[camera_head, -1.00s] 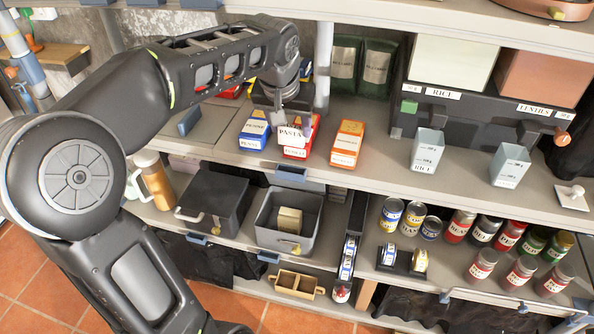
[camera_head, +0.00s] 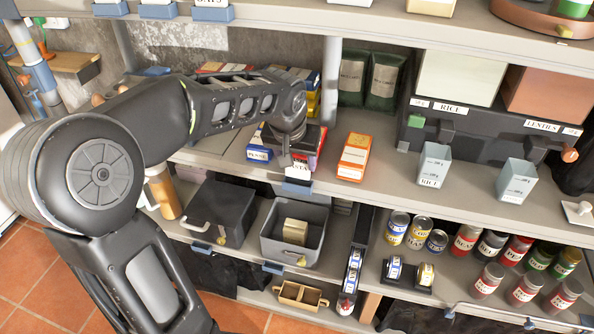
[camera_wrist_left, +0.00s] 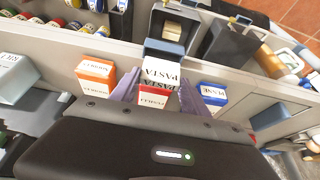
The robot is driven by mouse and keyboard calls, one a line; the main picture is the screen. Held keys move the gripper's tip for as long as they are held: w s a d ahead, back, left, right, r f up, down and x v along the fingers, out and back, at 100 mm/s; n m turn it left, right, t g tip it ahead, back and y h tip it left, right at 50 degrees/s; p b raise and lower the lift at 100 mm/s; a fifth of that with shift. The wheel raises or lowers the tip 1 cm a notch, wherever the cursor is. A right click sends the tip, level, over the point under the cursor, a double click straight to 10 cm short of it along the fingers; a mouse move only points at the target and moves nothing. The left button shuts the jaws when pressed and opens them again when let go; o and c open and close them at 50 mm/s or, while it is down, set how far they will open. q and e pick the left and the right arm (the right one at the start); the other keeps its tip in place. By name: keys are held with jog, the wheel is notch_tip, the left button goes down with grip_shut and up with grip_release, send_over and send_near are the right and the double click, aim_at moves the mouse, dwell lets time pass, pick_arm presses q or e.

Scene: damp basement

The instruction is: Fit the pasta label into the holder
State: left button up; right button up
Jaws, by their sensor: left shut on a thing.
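The white pasta label (camera_head: 301,168), marked PASTA, is held in my left gripper (camera_head: 290,158) at the front edge of the middle shelf. In the left wrist view the label (camera_wrist_left: 162,74) stands between the two purple fingers (camera_wrist_left: 160,94), which are shut on it. The blue holder (camera_head: 297,187) on the shelf edge is just below the label in the head view. It also shows right beyond the label in the left wrist view (camera_wrist_left: 164,47). I cannot tell whether label and holder touch. My right gripper is not in view.
A red fusilli box (camera_wrist_left: 155,98) stands close behind the label, with a blue penne box (camera_head: 259,148) and an orange box (camera_head: 354,155) on either side. Below are a grey open bin (camera_head: 316,240) and a dark lidded box (camera_head: 220,212).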

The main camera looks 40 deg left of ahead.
aim_at(297, 172)
pick_arm(q)
jog(key=shift+f, duration=0.1)
jog(key=shift+f, duration=1.75)
jog(key=shift+f, duration=0.2)
jog(key=o, duration=1.3)
jog(key=shift+r, duration=0.1)
